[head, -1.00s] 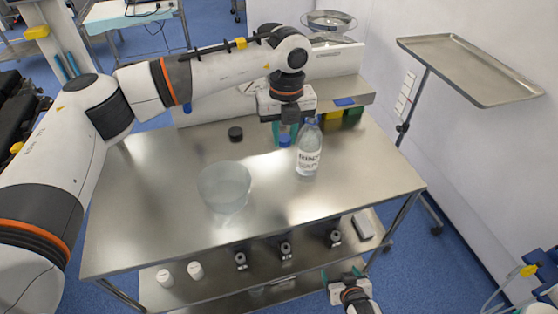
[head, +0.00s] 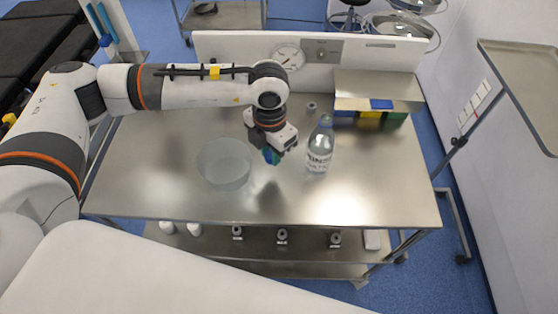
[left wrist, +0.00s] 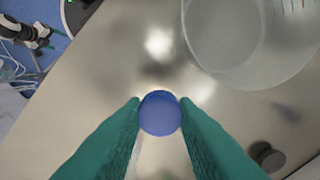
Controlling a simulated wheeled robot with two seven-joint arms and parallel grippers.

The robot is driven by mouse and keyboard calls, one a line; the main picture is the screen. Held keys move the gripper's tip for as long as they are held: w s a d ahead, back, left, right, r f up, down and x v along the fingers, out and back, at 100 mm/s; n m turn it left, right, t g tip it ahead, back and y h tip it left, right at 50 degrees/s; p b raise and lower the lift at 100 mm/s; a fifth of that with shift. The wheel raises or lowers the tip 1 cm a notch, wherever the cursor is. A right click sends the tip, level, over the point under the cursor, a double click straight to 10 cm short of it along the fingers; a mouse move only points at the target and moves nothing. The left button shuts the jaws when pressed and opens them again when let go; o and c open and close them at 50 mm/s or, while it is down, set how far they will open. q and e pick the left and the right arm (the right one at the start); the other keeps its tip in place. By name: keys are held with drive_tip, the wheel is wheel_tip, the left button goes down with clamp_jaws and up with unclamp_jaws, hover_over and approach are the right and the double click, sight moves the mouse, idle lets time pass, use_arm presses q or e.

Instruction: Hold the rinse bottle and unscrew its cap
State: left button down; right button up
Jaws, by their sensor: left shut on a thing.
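The rinse bottle (head: 319,150) stands upright on the steel table, clear with a dark-lettered label.
A clear bowl (head: 224,165) stands left of my left gripper and shows in the left wrist view (left wrist: 250,45). Coloured bins (head: 370,118) stand at the back right. The table's front right is clear.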

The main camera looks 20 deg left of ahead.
sight(272, 175)
use_arm(q)
wheel_tip(272, 175, down, 6)
drive_tip(key=shift+f+p, duration=0.1)
drive_tip(key=shift+p, duration=0.5)
drive_tip(key=shift+f, duration=0.3)
drive_tip(key=shift+f, duration=0.1)
drive_tip(key=shift+f+b, duration=0.15)
drive_tip(key=shift+b, duration=0.15)
drive_tip(key=c, duration=1.1)
unclamp_jaws()
drive_tip(key=shift+c, duration=0.2)
